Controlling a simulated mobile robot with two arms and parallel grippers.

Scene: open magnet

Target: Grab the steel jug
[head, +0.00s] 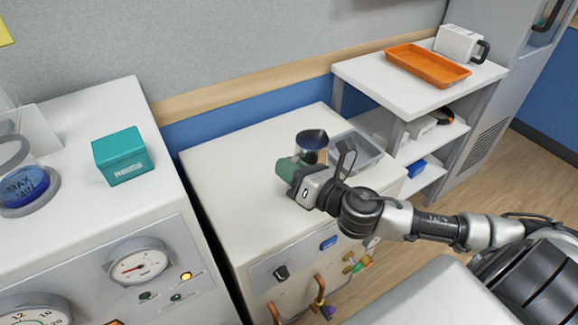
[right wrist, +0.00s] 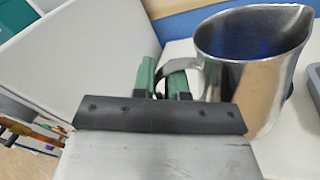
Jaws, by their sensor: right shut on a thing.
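The steel jug (head: 312,144) is shiny, with an open top and a pouring lip. In the head view it is over the white middle cabinet, and my right gripper (head: 290,170) is in front of it, hiding its lower part. In the right wrist view the jug (right wrist: 262,75) stands upright at the right. There the green fingers of my right gripper (right wrist: 172,82) are shut on its handle (right wrist: 190,72). I cannot tell whether the jug's base touches the cabinet top. My left gripper is not in view.
A grey tray (head: 368,152) lies close behind and right of the jug. The white cabinet top (head: 230,160) is bare to the left. A teal box (head: 122,156) sits on the left unit. An orange tray (head: 428,66) and a white jug (head: 458,44) are on the right shelf.

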